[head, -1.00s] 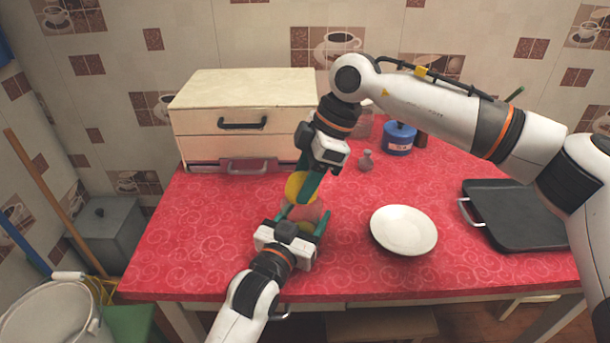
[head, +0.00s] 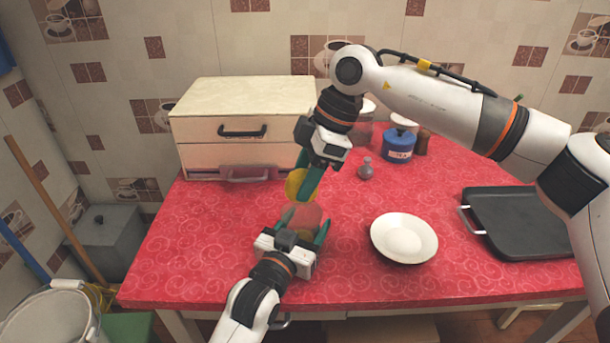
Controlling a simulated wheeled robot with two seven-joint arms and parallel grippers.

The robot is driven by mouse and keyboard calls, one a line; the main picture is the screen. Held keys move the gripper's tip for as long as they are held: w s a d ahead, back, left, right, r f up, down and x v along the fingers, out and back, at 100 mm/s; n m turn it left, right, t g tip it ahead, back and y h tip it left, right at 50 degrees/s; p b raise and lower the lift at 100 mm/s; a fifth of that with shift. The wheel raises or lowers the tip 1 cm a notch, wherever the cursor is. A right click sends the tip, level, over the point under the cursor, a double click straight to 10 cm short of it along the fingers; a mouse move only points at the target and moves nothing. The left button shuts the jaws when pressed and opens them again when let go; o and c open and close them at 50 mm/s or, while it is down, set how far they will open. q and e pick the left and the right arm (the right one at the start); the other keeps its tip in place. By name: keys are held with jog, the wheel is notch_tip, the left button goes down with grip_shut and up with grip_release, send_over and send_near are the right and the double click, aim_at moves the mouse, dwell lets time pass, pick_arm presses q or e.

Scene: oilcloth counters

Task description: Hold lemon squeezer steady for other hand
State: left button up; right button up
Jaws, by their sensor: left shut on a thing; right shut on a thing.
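The lemon squeezer (head: 306,215) shows as a rounded pinkish-red shape above the red oilcloth, left of the white plate. My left gripper (head: 304,226) is shut on it, one green finger on each side. Part of the squeezer is hidden by the fingers and gripper body. My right gripper (head: 304,187) points down just above the squeezer and is shut on a yellow lemon (head: 292,184). The lemon is partly hidden behind the green fingers. It sits slightly above the squeezer and to its left; I cannot tell whether they touch.
A white plate (head: 404,220) lies to the right, with a dark tray (head: 518,222) beyond it. A cream drawer box (head: 245,100), a small grey bottle (head: 366,168) and a blue canister (head: 398,148) stand behind. The counter's left front (head: 185,255) is clear.

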jog(key=shift+f, duration=0.25)
jog(key=shift+f, duration=0.9)
jog(key=shift+r, duration=1)
jog(key=shift+f, duration=0.15)
dwell(0.4)
jog(key=shift+f, duration=0.9)
jog(key=shift+r, duration=1.05)
